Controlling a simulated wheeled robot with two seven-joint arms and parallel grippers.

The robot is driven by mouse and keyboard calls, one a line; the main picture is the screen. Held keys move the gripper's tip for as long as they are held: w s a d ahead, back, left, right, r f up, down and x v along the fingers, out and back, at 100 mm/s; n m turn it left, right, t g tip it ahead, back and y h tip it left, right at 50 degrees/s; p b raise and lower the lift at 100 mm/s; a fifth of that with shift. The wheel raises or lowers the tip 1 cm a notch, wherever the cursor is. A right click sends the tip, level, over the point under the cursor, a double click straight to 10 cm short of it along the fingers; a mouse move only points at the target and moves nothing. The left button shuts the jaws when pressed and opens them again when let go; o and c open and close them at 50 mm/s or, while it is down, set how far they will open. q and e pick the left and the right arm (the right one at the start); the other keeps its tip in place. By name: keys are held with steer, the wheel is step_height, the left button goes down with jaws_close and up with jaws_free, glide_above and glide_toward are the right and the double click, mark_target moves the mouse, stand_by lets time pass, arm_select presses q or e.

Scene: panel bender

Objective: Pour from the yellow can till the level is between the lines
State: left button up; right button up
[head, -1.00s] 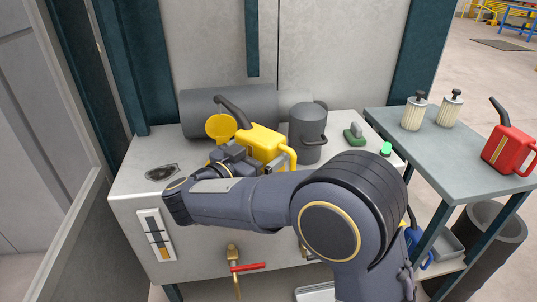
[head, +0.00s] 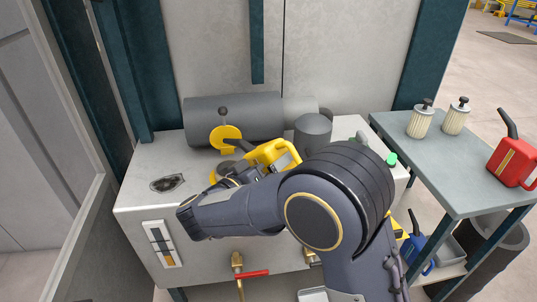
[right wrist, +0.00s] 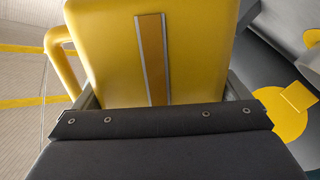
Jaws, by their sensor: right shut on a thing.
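The yellow can (head: 268,153) is tilted to the left above the grey tank top, its dark spout pointing left. My right gripper (head: 256,173) is shut on it; my arm hides much of the grip. In the right wrist view the can (right wrist: 115,60) fills the space between the fingers, with an amber strip on its face. A round yellow lid (head: 225,138) stands near the spout, and a yellow ring (head: 215,177) shows partly below it. The sight gauge (head: 160,243) on the tank front shows amber in its lower part; its exact level against the marks is unclear. My left gripper is out of view.
A dark grey can (head: 313,132) stands behind my arm. A side table (head: 440,170) at right holds two pale filters (head: 421,120) and a red can (head: 514,161). A blue can (head: 415,250) is below. A red-handled tap (head: 251,273) is on the tank front.

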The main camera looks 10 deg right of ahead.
steer(key=shift+r+n+p, duration=0.4)
steer(key=shift+n+p, duration=0.35)
steer(key=shift+n, duration=0.25)
steer(key=p, duration=0.2)
steer(key=n+p, duration=0.1)
steer(key=p, duration=0.1)
steer(key=shift+w+a+r+n, duration=0.2)
steer(key=shift+w+a+n, duration=0.1)
steer(key=shift+w+a+f+n+p, duration=0.1)
steer(key=shift+n+p, duration=0.3)
steer(key=shift+p, duration=0.45)
steer(key=shift+p, duration=0.45)
stand_by(2.1)
